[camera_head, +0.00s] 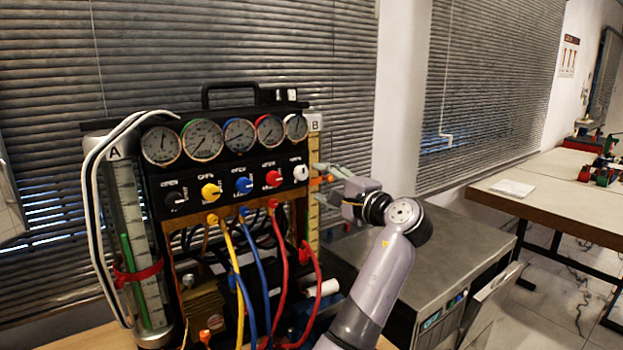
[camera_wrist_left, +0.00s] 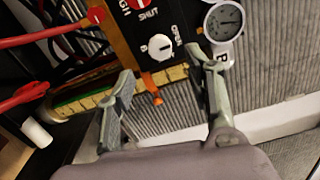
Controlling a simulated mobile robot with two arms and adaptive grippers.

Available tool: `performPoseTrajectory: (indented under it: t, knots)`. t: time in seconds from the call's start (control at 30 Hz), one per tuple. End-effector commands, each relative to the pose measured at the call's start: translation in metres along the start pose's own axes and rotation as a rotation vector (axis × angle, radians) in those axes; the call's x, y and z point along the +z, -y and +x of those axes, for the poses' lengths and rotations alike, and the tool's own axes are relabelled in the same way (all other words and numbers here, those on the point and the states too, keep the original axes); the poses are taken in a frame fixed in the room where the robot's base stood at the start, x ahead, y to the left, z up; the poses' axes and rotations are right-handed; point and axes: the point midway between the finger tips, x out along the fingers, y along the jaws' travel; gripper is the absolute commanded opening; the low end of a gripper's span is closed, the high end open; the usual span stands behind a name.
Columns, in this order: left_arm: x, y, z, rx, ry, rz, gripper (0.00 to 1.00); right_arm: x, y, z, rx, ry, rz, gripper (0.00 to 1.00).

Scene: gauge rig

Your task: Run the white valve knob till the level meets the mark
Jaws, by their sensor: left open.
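The white valve knob (camera_head: 301,172) is the rightmost in the row of knobs on the black panel. It also shows in the left wrist view (camera_wrist_left: 160,47), between and just beyond my fingertips. My left gripper (camera_head: 321,182) is open and empty at the panel's right end, its fingers (camera_wrist_left: 160,68) spread either side of the knob; I cannot tell whether either finger touches it. Tube B (camera_head: 312,215) with its yellow scale stands beside the knob, partly hidden by the gripper. An orange pointer (camera_wrist_left: 156,98) shows by the scale. The level in tube B is not clear. My right gripper is not visible.
Several round gauges (camera_head: 239,135) sit above the knobs. Tube A (camera_head: 128,235), with green liquid and a red band (camera_head: 138,273), stands at the left. Yellow, blue and red hoses (camera_head: 280,275) hang below the panel. A grey cabinet (camera_head: 440,250) stands at the right.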

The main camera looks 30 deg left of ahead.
Motion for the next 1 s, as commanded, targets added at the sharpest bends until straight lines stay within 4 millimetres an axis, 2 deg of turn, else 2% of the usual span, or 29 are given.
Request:
performPoseTrajectory:
  t: [0.1, 0.3, 1.0]
  knots:
    - [0.0, -0.001, -0.022, 0.001, -0.002, 0.0, 0.48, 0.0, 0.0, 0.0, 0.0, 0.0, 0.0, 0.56]
    - [0.0, 0.0, -0.041, 0.001, 0.001, 0.0, 0.48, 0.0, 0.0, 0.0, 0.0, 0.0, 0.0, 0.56]
    - [0.0, 0.0, -0.043, 0.001, 0.001, 0.0, 0.48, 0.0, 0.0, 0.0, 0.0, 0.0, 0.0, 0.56]
